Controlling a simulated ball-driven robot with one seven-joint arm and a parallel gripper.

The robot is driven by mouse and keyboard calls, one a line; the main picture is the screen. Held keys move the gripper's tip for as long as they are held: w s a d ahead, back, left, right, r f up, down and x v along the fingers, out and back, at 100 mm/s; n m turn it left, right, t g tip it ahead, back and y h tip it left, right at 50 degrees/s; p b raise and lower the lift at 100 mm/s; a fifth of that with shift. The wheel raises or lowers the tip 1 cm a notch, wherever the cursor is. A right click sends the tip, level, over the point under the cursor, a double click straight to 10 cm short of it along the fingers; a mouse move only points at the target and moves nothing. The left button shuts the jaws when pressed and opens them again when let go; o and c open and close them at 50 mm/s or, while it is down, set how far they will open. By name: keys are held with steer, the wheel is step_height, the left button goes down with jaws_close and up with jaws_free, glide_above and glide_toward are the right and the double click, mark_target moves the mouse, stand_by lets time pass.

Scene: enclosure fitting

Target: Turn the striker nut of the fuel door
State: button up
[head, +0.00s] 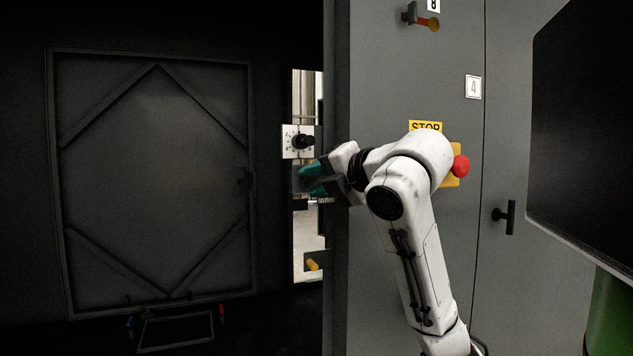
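My gripper (308,179) has teal fingertips and reaches left past the edge of a grey cabinet, in front of a narrow bright gap. Two teal parts show, but the view is too small and dark to tell how far apart they are. I see nothing clearly held. Just above the fingers, a white plate (288,150) carries a black round knob (303,141). The fingers appear below the knob; contact cannot be told. I cannot pick out the striker nut or tell which door is the fuel door. My wrist may hide part of that area.
A large dark framed panel (150,180) fills the left. The grey cabinet (400,80) bears a red stop button (460,167), a yellow STOP label (425,127) and a black handle (506,216). A dark screen (590,130) stands right. An orange-yellow knob (312,265) sits low in the gap.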

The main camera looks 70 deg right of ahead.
steer(key=b+v, duration=0.3)
steer(key=v, duration=0.7)
steer(key=shift+s+a, duration=0.25)
steer(key=shift+f, duration=0.1)
